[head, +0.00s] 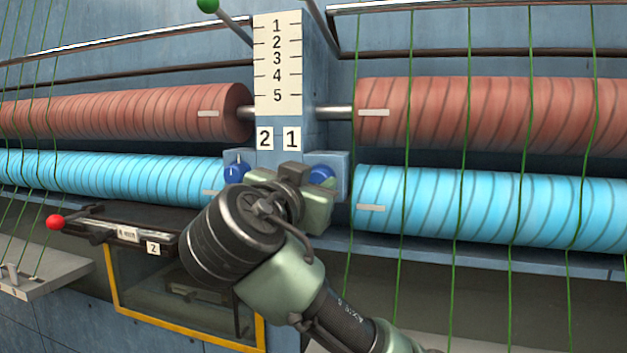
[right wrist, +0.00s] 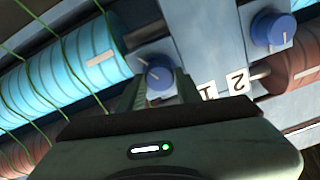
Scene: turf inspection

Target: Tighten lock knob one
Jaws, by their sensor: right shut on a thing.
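Lock knob one (head: 322,173) is a blue round knob on a grey-blue block, below the "1" label (head: 292,139). My right gripper (head: 308,188) reaches it from the front and hides part of it. In the right wrist view the knob (right wrist: 158,76) sits between the two fingers of the gripper (right wrist: 160,88), which is shut on it. A second blue knob (head: 237,170) with a white line pointing about upward stands to the left, below the "2" label (head: 265,139); it also shows in the right wrist view (right wrist: 272,29). My left gripper is out of view.
Red rollers (head: 120,113) and blue rollers (head: 490,205) run to both sides of the post, with green strands (head: 407,180) across them. A numbered scale (head: 277,62) is on the post. A red-ended lever (head: 55,222) and a yellow frame (head: 180,312) are at lower left.

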